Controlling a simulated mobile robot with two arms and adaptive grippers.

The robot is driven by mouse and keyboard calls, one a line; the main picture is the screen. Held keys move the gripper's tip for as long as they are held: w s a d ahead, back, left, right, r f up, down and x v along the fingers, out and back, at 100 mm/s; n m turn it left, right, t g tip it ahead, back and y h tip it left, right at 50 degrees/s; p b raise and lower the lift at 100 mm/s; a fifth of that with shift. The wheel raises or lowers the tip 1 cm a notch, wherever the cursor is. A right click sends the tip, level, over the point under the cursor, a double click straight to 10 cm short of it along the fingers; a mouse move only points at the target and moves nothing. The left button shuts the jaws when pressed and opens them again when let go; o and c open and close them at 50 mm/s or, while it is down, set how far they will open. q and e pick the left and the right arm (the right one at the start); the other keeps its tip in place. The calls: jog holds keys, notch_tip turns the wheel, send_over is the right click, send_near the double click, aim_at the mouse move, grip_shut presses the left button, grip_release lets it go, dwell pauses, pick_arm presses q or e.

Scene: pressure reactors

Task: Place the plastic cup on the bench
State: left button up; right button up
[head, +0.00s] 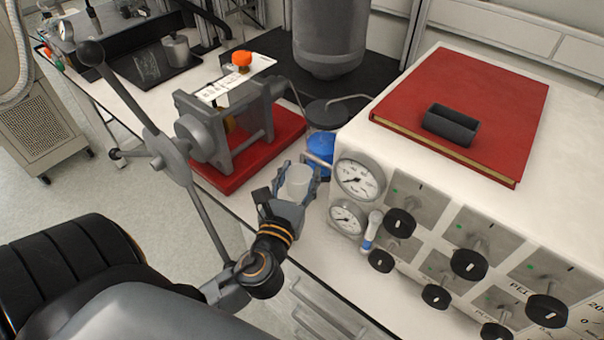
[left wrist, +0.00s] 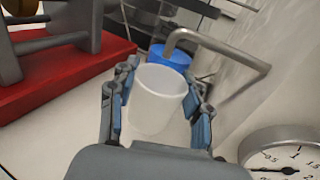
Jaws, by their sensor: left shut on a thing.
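The plastic cup (head: 298,181) is small, whitish and translucent. My left gripper (head: 296,184) is shut on it, with one finger on each side. In the left wrist view the cup (left wrist: 157,98) is roughly upright between the fingers of the left gripper (left wrist: 156,105), its open rim showing. The bench (head: 322,218) is white, and the cup is over its strip between the red-based press and the white control box. Whether the cup's bottom touches the bench cannot be told. My right gripper is not in view.
A blue container (head: 320,150) stands just behind the cup, with a bent metal pipe (left wrist: 235,58) beside it. The control box (head: 400,150) with gauges and knobs is close on the right. The press on its red base (head: 262,157) stands on the left, its long lever (head: 140,105) rising near my arm.

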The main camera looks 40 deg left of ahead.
aim_at(302, 180)
pick_arm(q)
jog(key=shift+x, duration=0.8)
jog(key=shift+w, duration=0.25)
notch_tip(302, 180, down, 3)
jog(key=shift+f+b, duration=0.15)
jog(key=shift+b, duration=0.3)
jog(key=shift+f, duration=0.2)
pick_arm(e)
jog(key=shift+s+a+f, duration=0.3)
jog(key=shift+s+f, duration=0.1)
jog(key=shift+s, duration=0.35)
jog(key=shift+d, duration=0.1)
pick_arm(q)
jog(key=shift+f, duration=0.15)
jog(key=o, duration=1)
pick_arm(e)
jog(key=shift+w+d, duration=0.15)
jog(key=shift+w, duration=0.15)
